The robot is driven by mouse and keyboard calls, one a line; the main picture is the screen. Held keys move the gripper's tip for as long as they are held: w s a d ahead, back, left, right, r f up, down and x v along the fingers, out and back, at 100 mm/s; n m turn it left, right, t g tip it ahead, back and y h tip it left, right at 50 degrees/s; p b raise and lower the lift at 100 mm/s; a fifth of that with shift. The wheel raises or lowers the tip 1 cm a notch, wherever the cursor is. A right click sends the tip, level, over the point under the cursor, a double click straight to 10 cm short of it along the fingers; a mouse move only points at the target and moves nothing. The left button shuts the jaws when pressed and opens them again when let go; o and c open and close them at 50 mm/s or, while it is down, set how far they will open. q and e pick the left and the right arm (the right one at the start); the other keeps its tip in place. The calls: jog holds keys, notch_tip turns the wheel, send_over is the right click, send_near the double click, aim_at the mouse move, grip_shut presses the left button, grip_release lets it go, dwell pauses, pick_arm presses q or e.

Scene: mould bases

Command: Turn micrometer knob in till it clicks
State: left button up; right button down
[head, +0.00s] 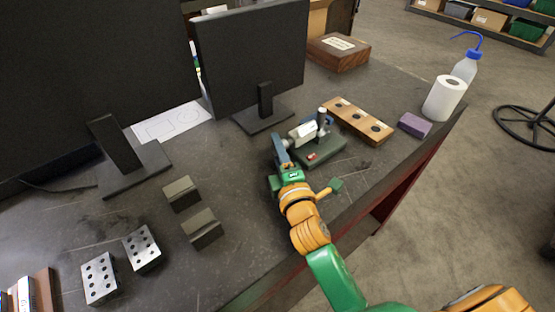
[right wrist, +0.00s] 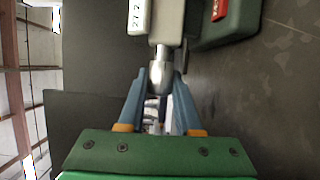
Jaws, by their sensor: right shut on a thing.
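The micrometer (head: 302,131) sits in a stand with a dark green base (head: 320,152) on the dark bench. Its body has a white display panel, and the panel also shows in the right wrist view (right wrist: 138,16). My right gripper (head: 282,147) reaches in from the front at the micrometer's left end. In the right wrist view its two blue-grey fingers (right wrist: 162,82) are shut on the silver knob (right wrist: 161,72), one on each side. The fingers hide part of the knob. My left gripper is not in view.
Right of the stand are a wooden block with holes (head: 358,121), a purple block (head: 414,125), a paper roll (head: 444,98) and a wash bottle (head: 466,68). A monitor (head: 250,50) stands behind. Grey metal blocks (head: 202,228) lie left. The bench's front edge is close to my arm.

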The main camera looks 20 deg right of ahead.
jog(key=shift+f, duration=0.3)
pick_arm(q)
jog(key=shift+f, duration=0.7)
pick_arm(e)
jog(key=shift+r+t, duration=0.3)
jog(key=c, duration=0.6)
grip_release()
jog(key=shift+w, duration=0.1)
jog(key=s, duration=0.2)
jog(key=s+b, duration=0.1)
jog(key=s, duration=0.1)
jog(key=s+b, duration=0.1)
jog(key=s, duration=0.1)
jog(key=shift+s+a+f, duration=0.2)
jog(key=shift+s+f, duration=0.05)
jog(key=shift+f, duration=0.05)
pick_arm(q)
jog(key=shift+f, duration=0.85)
pick_arm(e)
jog(key=shift+s+r, duration=0.15)
jog(key=shift+s, duration=0.2)
